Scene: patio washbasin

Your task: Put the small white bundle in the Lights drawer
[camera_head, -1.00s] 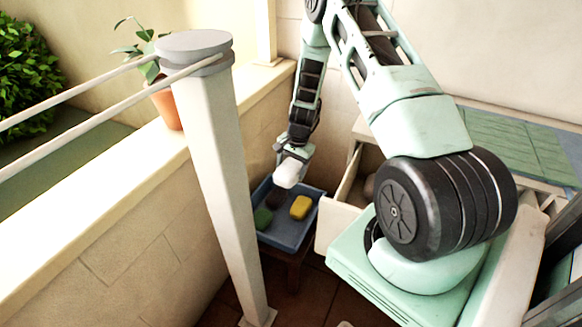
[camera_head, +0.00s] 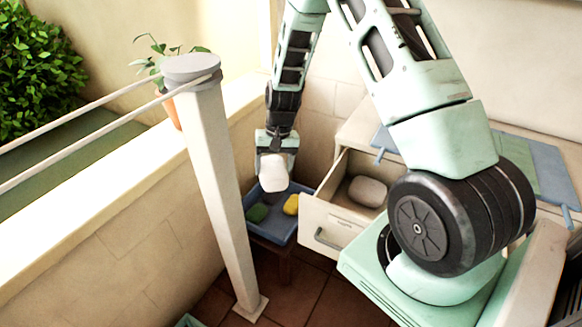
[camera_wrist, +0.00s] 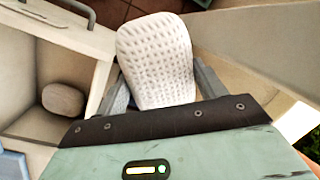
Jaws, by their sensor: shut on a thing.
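The small white bundle (camera_head: 273,172) has a waffle-like weave, clear in the wrist view (camera_wrist: 158,60). My gripper (camera_head: 274,158) is shut on it, with a finger on each side in the wrist view (camera_wrist: 157,82). The bundle is in the air above the blue tray, left of the open drawer (camera_head: 333,222). The drawer's front has a handle and a small label that I cannot read. A rounded beige-grey object (camera_head: 368,191) lies inside the drawer; it also shows in the wrist view (camera_wrist: 64,99).
The blue tray (camera_head: 270,231) holds a yellow item (camera_head: 291,205) and a dark green item (camera_head: 257,213), on a low stand. A pale post (camera_head: 218,190) with two rails stands to the left. A potted plant (camera_head: 172,108) sits on the wall ledge. The cabinet top is at right.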

